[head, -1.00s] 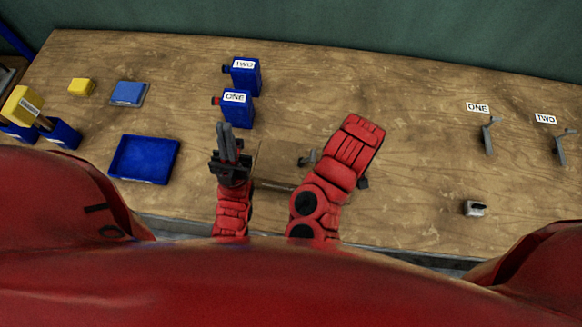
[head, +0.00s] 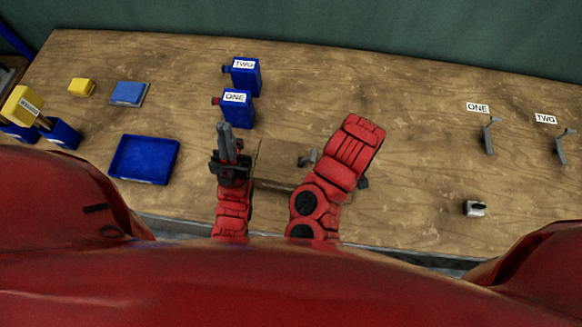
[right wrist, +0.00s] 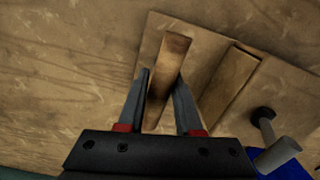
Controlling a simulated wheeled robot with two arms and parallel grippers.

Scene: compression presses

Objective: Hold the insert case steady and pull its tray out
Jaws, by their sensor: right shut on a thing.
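A wood-coloured case (head: 275,165) lies on the table between my two arms in the head view, hard to tell from the tabletop. Its pale flat panel and a raised strip (right wrist: 231,82) show in the right wrist view. My right gripper (right wrist: 160,92) is shut on a brown wooden bar; whether this bar belongs to the tray cannot be told. In the head view my right forearm hides that gripper. My left gripper (head: 228,142) is at the case's left side, its dark fingers close together; whether they touch or grip the case is unclear.
Blue boxes labelled ONE (head: 236,110) and TWO (head: 244,77) stand behind my left gripper. A blue tray (head: 144,159) lies left. A grey knob (head: 307,158) is beside my right forearm. The table's right half is mostly clear, with grey hooks (head: 488,136) and a small metal block (head: 474,208).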

